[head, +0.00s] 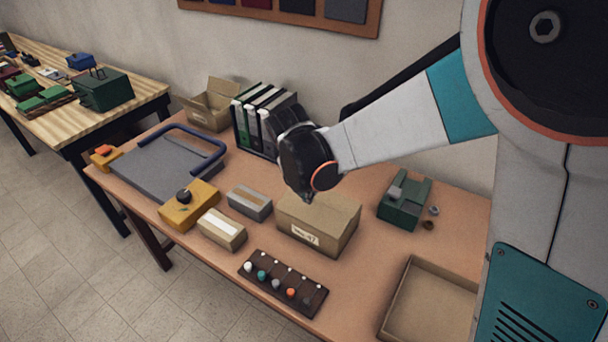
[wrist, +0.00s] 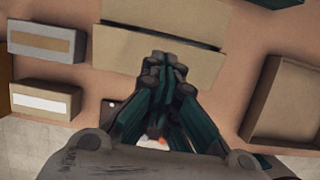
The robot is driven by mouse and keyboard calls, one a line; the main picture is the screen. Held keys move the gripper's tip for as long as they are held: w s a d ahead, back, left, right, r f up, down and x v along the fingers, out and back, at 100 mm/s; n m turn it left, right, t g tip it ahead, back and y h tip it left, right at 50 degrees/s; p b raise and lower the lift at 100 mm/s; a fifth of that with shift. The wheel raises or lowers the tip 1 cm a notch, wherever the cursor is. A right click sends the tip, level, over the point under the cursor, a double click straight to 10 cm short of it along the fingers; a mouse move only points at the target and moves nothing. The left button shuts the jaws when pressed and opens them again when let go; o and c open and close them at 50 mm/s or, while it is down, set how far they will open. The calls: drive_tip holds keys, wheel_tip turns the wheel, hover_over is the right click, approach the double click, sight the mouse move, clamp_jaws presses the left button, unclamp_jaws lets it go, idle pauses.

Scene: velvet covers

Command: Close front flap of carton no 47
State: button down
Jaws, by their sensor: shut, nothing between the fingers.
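Carton no 47 (head: 318,232) is a brown cardboard box on the table, its numbered label on the front side. In the wrist view its top shows a far panel (wrist: 170,12) and the front flap (wrist: 112,50), with a narrow dark gap between them. The front flap looks folded over or nearly so; I cannot tell whether it lies fully flat. My gripper (head: 308,198) is shut and empty at the carton's top. In the wrist view my gripper's fingertips (wrist: 165,62) overlap the middle of the front flap and hide part of it. I cannot tell whether they touch.
A grey box (head: 249,203) and a small tan box (head: 222,232) stand left of the carton. A dark pegged board (head: 283,285) lies in front. An open tray (head: 408,290) and a green device (head: 404,202) are at right. Binders (head: 255,120) stand behind.

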sight(316, 205)
drive_tip(key=b+x, duration=0.3)
drive_tip(key=x, duration=0.3)
drive_tip(key=shift+w+f, duration=0.1)
drive_tip(key=shift+f, duration=0.1)
drive_tip(key=shift+d, duration=0.1)
drive_tip(key=shift+w+d+f+g+y, duration=0.2)
drive_tip(key=shift+w+g+y, duration=0.1)
drive_tip(key=shift+g, duration=0.1)
drive_tip(key=shift+w+d+f+g+y, duration=0.2)
drive_tip(key=shift+f+g+y, duration=0.1)
drive_tip(key=shift+g+y, duration=0.15)
drive_tip(key=shift+w+f, duration=0.1)
drive_tip(key=shift+f, duration=0.2)
drive_tip(key=shift+r, duration=0.15)
drive_tip(key=shift+r+p, duration=0.3)
drive_tip(key=shift+r, duration=0.45)
